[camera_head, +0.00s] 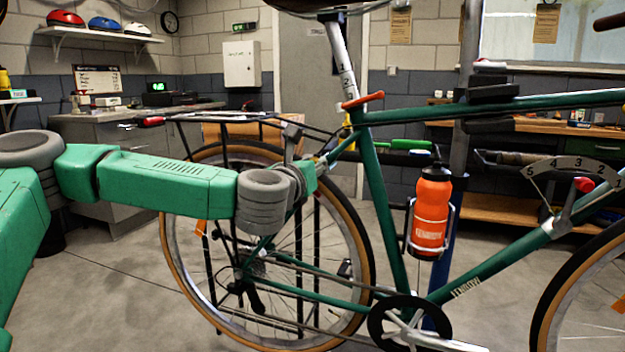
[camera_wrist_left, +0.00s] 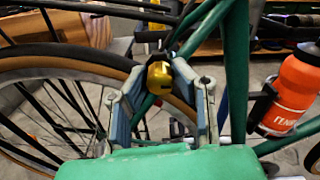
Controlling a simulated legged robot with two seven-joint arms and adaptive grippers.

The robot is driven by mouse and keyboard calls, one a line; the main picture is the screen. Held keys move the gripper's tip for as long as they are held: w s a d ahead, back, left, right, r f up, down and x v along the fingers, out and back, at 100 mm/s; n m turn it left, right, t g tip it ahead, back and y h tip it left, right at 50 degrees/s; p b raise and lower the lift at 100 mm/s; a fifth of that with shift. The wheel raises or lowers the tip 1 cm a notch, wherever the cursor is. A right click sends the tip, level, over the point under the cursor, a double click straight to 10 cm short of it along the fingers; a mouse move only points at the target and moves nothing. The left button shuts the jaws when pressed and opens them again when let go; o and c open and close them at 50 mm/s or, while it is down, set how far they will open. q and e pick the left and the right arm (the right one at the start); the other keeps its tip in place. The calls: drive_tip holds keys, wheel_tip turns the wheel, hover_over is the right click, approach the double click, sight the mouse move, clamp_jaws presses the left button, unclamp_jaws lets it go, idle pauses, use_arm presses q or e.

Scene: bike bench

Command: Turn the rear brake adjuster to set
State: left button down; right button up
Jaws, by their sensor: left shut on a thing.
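The rear brake adjuster is a gold, rounded barrel (camera_wrist_left: 159,78) between my fingers in the left wrist view, beside the rear wheel and the green frame tubes. My left gripper (camera_head: 321,164) reaches in from the left in the head view, over the rear wheel to just behind the seat tube. It is shut on the adjuster, with one grey finger on either side of it. In the head view I cannot make out the adjuster at the fingers. Any setting mark on it is too small to read. My right gripper is not in view.
The green bicycle's rear wheel (camera_head: 365,255) and black rack (camera_head: 215,118) are close around my left arm. An orange bottle (camera_head: 432,212) sits on the frame to the right. A numbered scale (camera_head: 560,168) with a red-tipped lever is on the down tube. Open floor lies left of the wheel.

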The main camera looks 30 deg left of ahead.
use_arm(q)
drive_tip(key=shift+f+n+b, duration=0.2)
drive_tip(key=shift+n+b, duration=0.15)
drive_tip(key=shift+n, duration=0.45)
drive_tip(key=shift+f+n+b, duration=0.15)
drive_tip(key=shift+n+b, duration=0.2)
drive_tip(key=shift+n, duration=0.45)
drive_tip(key=shift+a, duration=0.1)
drive_tip(key=c, duration=1.4)
unclamp_jaws()
drive_tip(key=shift+o, duration=0.2)
drive_tip(key=shift+w+a+r, duration=0.1)
drive_tip(key=v, duration=0.7)
drive_tip(key=shift+s, duration=0.25)
